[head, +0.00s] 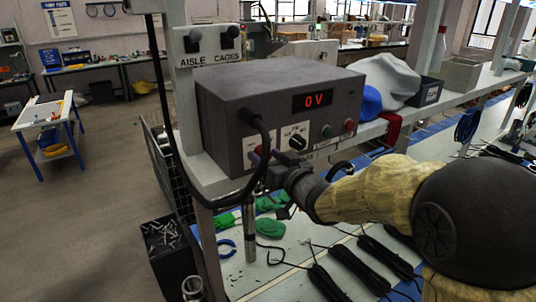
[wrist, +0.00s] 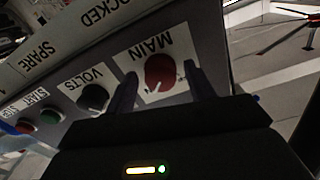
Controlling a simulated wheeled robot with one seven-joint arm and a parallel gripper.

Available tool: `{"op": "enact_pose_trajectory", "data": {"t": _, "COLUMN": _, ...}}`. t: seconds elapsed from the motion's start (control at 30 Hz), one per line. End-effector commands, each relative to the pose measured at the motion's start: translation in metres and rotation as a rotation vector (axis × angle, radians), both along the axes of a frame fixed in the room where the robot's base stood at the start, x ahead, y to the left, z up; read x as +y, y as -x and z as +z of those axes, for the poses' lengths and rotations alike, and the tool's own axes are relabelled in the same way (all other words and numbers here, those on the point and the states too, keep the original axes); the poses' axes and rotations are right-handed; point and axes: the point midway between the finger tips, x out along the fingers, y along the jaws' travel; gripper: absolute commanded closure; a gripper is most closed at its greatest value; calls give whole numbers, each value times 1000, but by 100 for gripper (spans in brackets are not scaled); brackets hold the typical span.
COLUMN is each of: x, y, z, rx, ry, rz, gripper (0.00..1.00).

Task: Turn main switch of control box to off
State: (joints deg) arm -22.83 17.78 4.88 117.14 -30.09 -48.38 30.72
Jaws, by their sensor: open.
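The control box (head: 275,115) is a grey box on a shelf, with a red display reading 0 V. In the wrist view its main switch (wrist: 160,72) is a round red knob on a white plate lettered MAIN. The knob's white mark points toward the bottom of that picture, slightly left. My open gripper (wrist: 163,88) has one dark finger on each side of the knob; I cannot tell whether either touches it.
The black volts knob (head: 297,141) is beside the main switch, then a green button (head: 327,131) and a red button (head: 349,125). Green gloves and cables lie on the bench below.

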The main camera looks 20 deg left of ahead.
Motion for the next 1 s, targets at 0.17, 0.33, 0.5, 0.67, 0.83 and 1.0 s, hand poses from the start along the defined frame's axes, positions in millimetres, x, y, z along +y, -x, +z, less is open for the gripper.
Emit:
{"op": "enact_pose_trajectory", "data": {"t": 0.17, "x": 0, "y": 0, "z": 0, "rx": 0, "ry": 0, "rz": 0, "gripper": 46}}
{"op": "enact_pose_trajectory", "data": {"t": 0.33, "x": 0, "y": 0, "z": 0, "rx": 0, "ry": 0, "rz": 0, "gripper": 79}}
{"op": "enact_pose_trajectory", "data": {"t": 0.5, "x": 0, "y": 0, "z": 0, "rx": -1, "ry": 1, "rz": 0, "gripper": 91}}
{"op": "enact_pose_trajectory", "data": {"t": 0.67, "x": -1, "y": 0, "z": -1, "rx": -11, "ry": 10, "rz": 0, "gripper": 91}}
{"op": "enact_pose_trajectory", "data": {"t": 0.83, "x": -1, "y": 1, "z": -3, "rx": -46, "ry": 37, "rz": 0, "gripper": 91}}
{"op": "enact_pose_trajectory", "data": {"t": 1.0, "x": -1, "y": 0, "z": -4, "rx": -112, "ry": 92, "rz": 0, "gripper": 91}}
